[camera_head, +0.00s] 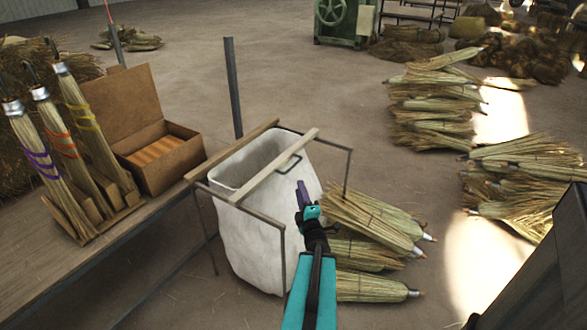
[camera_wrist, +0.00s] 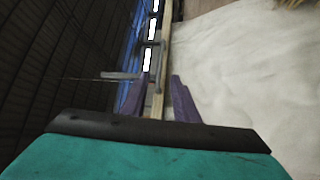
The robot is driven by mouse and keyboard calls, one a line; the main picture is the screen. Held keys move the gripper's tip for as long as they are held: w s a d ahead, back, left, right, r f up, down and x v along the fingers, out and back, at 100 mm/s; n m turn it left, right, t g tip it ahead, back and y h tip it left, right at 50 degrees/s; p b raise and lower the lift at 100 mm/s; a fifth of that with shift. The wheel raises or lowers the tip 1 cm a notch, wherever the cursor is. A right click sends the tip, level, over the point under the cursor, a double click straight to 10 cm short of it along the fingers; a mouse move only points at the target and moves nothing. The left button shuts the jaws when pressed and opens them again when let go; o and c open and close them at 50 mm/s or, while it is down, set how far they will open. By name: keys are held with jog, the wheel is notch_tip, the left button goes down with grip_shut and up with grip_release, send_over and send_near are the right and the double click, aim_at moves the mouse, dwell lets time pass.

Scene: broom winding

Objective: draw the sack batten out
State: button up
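The sack batten (camera_head: 268,172) is a pale wooden strip lying across the mouth of the white sack (camera_head: 262,245), with a dark bent handle (camera_head: 290,164) on its side. My gripper (camera_head: 303,193), with purple fingers and a teal body, is at the sack's right side, near the handle. In the wrist view, its fingers (camera_wrist: 158,98) are apart, with the batten (camera_wrist: 165,45) running away between and beyond them. The handle is partly seen just past the fingertips. I cannot tell whether a finger touches the batten or handle.
A thin metal frame (camera_head: 349,172) stands around the sack. A workbench (camera_head: 110,245) at left holds upright brooms (camera_head: 70,130) and an open cardboard box (camera_head: 165,155). Broom heads (camera_head: 375,225) lie on the floor right of the sack.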

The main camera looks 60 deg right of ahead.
aim_at(293, 166)
jog(key=shift+d, duration=0.1)
jog(key=shift+p+x, duration=0.75)
jog(key=shift+x, duration=6.05)
